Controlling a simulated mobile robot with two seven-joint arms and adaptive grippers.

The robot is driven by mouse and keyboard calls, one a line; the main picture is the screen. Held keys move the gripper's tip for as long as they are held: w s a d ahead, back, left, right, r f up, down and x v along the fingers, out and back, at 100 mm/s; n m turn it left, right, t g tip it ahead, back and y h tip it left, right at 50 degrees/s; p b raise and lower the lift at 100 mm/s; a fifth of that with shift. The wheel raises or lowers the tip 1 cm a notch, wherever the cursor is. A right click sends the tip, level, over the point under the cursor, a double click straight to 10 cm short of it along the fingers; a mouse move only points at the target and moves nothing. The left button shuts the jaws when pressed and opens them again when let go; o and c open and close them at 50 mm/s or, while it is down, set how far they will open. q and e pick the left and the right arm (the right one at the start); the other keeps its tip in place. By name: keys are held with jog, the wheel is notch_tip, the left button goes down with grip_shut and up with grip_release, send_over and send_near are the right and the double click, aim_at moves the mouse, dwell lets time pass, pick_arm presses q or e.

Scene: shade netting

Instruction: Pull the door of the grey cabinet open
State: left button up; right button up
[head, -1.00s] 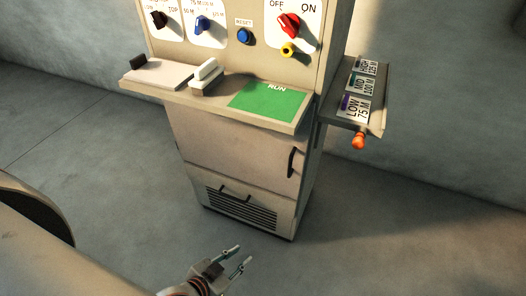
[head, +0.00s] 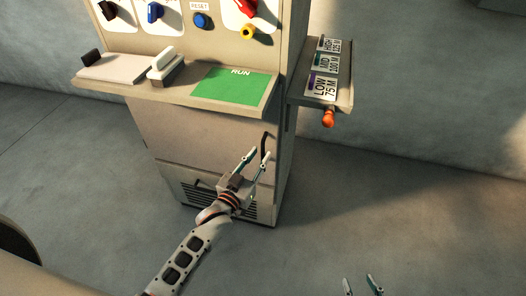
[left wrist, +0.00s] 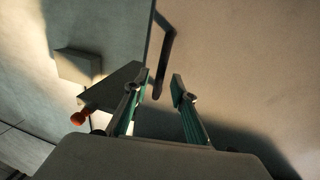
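The cabinet (head: 283,165) looks beige-grey in this light. Its door (head: 195,130) is a plain panel under the control shelf and looks closed. A black bar handle (head: 265,141) sits at the door's right edge; in the left wrist view the handle (left wrist: 168,52) runs down to the gap between the fingertips. My left gripper (head: 260,154) is open and empty at the handle's lower end; its fingers (left wrist: 160,82) point at the handle. I cannot tell whether they touch it. My right gripper (head: 358,282) is open at the bottom edge, well away from the cabinet.
A shelf with a green RUN panel (head: 228,88) juts out above the door. A side shelf (head: 345,92) with labels and an orange knob (head: 328,118) sticks out at the right. A vented lower panel (head: 180,183) is below the door. The floor at right is clear.

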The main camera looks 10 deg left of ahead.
aim_at(262, 153)
pick_arm(q)
jog(key=shift+x, duration=1.6)
grip_shut()
jog(key=shift+s, duration=0.1)
